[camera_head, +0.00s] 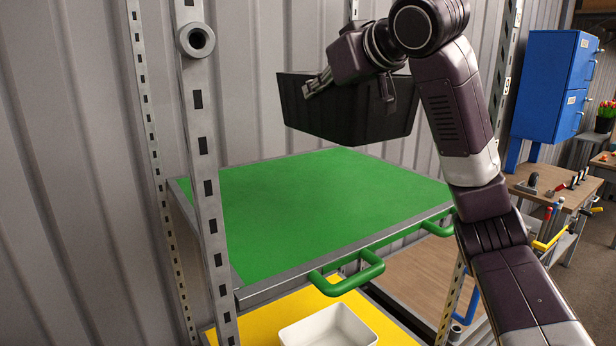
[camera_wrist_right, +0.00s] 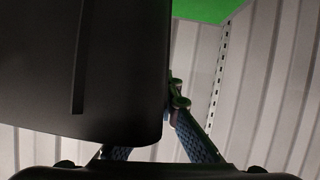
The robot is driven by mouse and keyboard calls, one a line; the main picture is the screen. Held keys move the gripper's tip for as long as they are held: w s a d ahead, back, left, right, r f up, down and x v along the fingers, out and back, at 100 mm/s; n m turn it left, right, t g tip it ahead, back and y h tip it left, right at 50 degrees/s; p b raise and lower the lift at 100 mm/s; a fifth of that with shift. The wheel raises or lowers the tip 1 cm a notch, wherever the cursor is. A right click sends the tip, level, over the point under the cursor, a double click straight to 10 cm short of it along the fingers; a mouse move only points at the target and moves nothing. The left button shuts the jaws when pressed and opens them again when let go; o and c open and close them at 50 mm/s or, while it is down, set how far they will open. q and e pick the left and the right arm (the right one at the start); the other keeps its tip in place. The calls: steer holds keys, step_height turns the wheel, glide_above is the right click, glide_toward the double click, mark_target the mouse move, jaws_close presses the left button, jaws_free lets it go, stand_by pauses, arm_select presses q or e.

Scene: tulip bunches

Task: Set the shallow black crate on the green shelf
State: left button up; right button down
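The shallow black crate (camera_head: 345,121) hangs in the air above the green shelf (camera_head: 320,190), toward its back right. It is roughly level, with a clear gap below it. My right gripper (camera_head: 348,92) reaches over the crate's near side and is shut on it at the rim. In the right wrist view the dark crate (camera_wrist_right: 90,70) fills the left half, with one blue-grey finger beside it and the other partly hidden behind it. My left gripper is in neither view.
The green shelf top is empty, with green handles (camera_head: 350,278) at its front edge. Rack posts (camera_head: 205,180) stand at its left. A yellow shelf (camera_head: 262,318) below holds a white bin (camera_head: 328,328). A blue cabinet (camera_head: 552,85) and workbench (camera_head: 548,188) stand at right.

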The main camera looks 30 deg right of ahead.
mark_target(319, 124)
steer(key=f, duration=0.6)
steer(key=shift+s+d, duration=0.15)
steer(key=shift+d, duration=0.1)
steer(key=shift+a+f, duration=0.15)
steer(key=shift+f, duration=5.15)
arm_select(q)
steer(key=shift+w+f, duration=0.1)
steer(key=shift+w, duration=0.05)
arm_select(e)
steer(key=shift+f, duration=0.1)
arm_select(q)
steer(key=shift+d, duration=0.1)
arm_select(e)
steer(key=c, duration=2.2)
jaws_free()
steer(key=shift+o, duration=0.2)
